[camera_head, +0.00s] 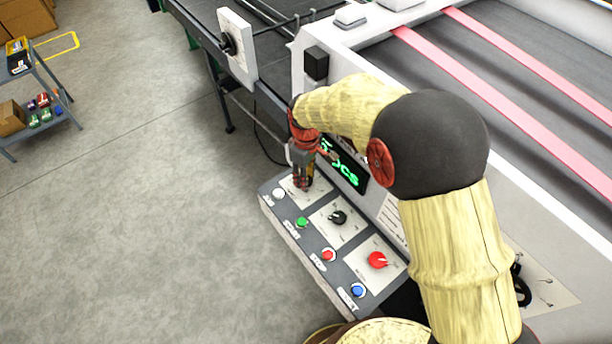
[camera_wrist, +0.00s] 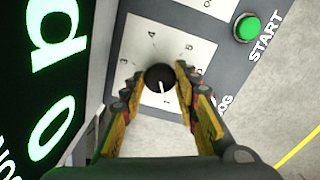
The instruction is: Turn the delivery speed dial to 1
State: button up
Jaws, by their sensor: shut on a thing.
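A black round dial (camera_wrist: 160,80) with a white pointer line sits on a white scale plate (camera_wrist: 150,45) in the wrist view. The fingers of my gripper (camera_wrist: 161,72) stand on both sides of the dial and are shut on it. The pointer line is turned toward the bottom of the wrist picture, slightly right. A 4 shows above the dial; the other marks are small and partly hidden by the fingers. In the head view my gripper (camera_head: 304,184) points down at the far-left plate of the control panel (camera_head: 319,262) and hides the dial.
Another black knob (camera_head: 338,217) and a red knob (camera_head: 377,260) sit on neighbouring plates. White, green (camera_head: 302,222), red and blue (camera_head: 358,290) buttons line the panel's front. A green-lettered display (camera_head: 345,168) stands close behind my gripper.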

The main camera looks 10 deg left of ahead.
jog(key=shift+n, duration=0.3)
jog(key=o, duration=1.1)
jog(key=shift+o, duration=0.4)
notch_tip(320, 180, up, 12)
dwell(0.4)
